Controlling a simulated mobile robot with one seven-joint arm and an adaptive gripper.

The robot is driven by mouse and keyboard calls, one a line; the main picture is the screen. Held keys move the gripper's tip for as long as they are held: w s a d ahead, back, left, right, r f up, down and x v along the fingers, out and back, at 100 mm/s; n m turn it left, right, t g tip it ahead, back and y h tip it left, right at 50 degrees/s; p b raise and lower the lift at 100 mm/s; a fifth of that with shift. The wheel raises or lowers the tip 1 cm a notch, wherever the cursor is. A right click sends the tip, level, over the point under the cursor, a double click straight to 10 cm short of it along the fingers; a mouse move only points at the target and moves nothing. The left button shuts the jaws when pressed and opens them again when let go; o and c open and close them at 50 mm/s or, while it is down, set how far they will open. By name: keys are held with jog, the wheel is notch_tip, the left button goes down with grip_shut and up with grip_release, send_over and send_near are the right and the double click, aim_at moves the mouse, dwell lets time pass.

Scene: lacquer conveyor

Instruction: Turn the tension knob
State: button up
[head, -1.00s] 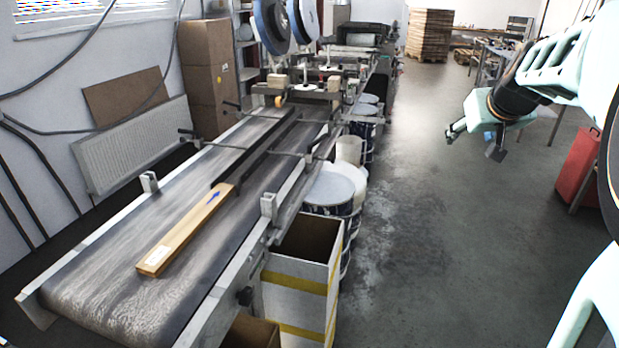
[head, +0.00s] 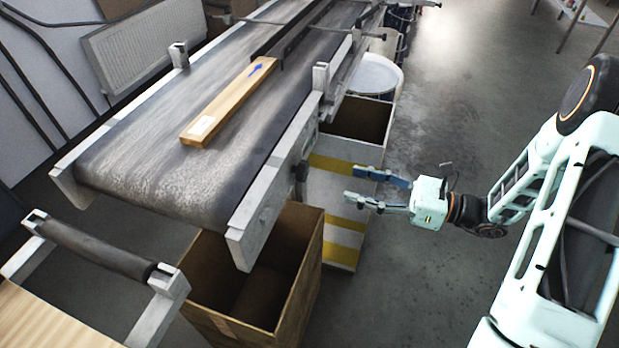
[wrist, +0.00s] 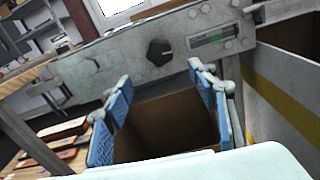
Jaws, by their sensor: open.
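The tension knob (head: 301,171) is a small dark knob on the outer side of the conveyor's near rail in the head view. In the wrist view the knob (wrist: 158,52) is black and faceted, on the grey metal side plate, beyond my fingertips and between them. My gripper (head: 352,184) is open and empty, to the right of the knob, with its fingers pointing left toward the conveyor. Its blue-padded fingers (wrist: 160,78) stand apart in the wrist view. A clear gap shows between the fingertips and the knob.
An open cardboard box (head: 309,265) stands below the conveyor end. A white box with yellow stripes (head: 333,191) stands behind my gripper. A wooden plank (head: 228,104) lies on the belt (head: 140,158). A green gauge slot (wrist: 213,36) sits right of the knob.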

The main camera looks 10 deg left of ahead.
aim_at(307, 172)
jog(key=a, duration=1)
jog(key=shift+w+a+b, duration=0.35)
jog(key=shift+w+b, duration=0.05)
jog(key=shift+c, duration=0.3)
jog(key=c, duration=1.1)
jog(key=shift+r+m+p, duration=0.3)
jog(key=shift+m+p, duration=0.5)
jog(key=shift+p, duration=0.45)
jog(key=shift+f+m+p, duration=0.25)
jog(key=shift+m+p, duration=0.15)
jog(key=shift+m, duration=0.2)
jog(key=o, duration=1.2)
jog(key=shift+c, duration=0.2)
jog(key=shift+d, duration=0.15)
jog(key=s+d, duration=0.1)
jog(key=d, duration=1)
jog(key=shift+d, duration=0.4)
